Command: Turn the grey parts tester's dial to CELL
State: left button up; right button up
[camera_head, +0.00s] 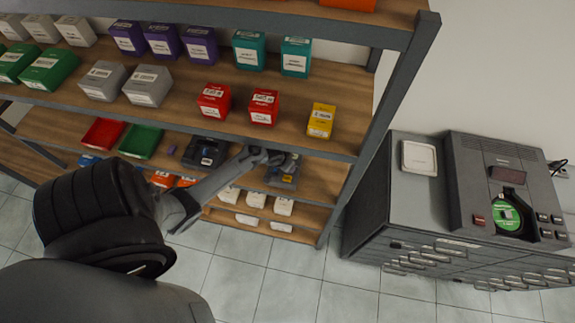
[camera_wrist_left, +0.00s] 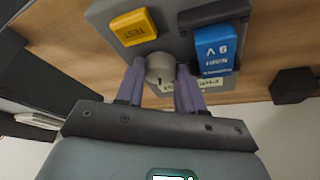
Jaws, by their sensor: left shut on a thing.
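The grey parts tester (camera_head: 283,176) sits on a lower wooden shelf in the head view, mostly hidden behind my left gripper (camera_head: 272,158). In the left wrist view the tester (camera_wrist_left: 180,15) shows a yellow TEST button (camera_wrist_left: 133,27), a blue block marked 9 V (camera_wrist_left: 214,48) and a pale round dial (camera_wrist_left: 160,68). My left gripper (camera_wrist_left: 160,90) is shut on the dial, with one finger on each side of it. A small label by the dial is partly covered by a finger, and I cannot read the dial's setting. My right gripper is not in view.
A dark device (camera_head: 205,153) stands left of the tester on the same shelf. Red (camera_head: 103,134) and green (camera_head: 141,141) trays lie farther left. Small boxes line the shelf above, including a yellow box (camera_head: 320,121). A grey drawer cabinet (camera_head: 400,205) stands at right.

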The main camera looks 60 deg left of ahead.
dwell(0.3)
pick_arm(q)
jog(key=o, duration=0.8)
jog(key=shift+c, duration=0.2)
